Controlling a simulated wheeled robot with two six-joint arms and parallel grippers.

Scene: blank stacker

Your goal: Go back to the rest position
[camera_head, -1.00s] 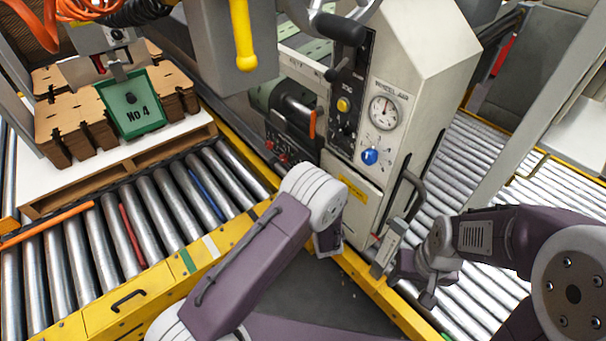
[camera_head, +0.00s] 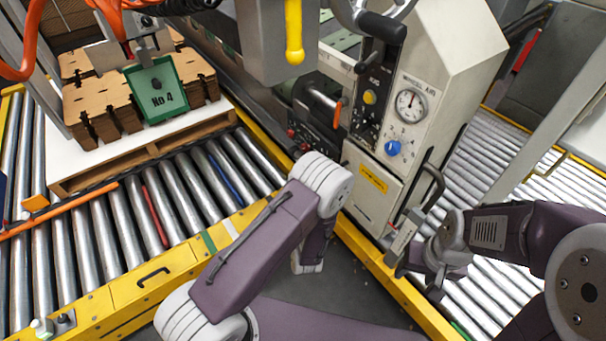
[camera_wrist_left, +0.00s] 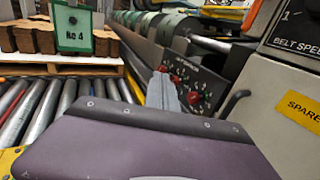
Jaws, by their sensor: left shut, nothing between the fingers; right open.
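My left arm (camera_head: 262,235) crosses the lower middle of the head view, bent, with its far end above the dark floor. Its fingers are hidden there. In the left wrist view the left gripper (camera_wrist_left: 163,92) shows as grey fingers, shut and empty, in front of the machine's red knobs. My right gripper (camera_head: 415,262) is at the right in the head view, beside the yellow rail and the machine's lower corner. It is open and holds nothing that I can see.
The control machine (camera_head: 420,110) with a gauge stands close in front of both arms. A roller conveyor (camera_head: 150,215) with yellow edge is at left, carrying a pallet (camera_head: 150,160) of brown blanks and a green "No 4" plate (camera_head: 155,90). Another roller conveyor (camera_head: 490,150) is at right.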

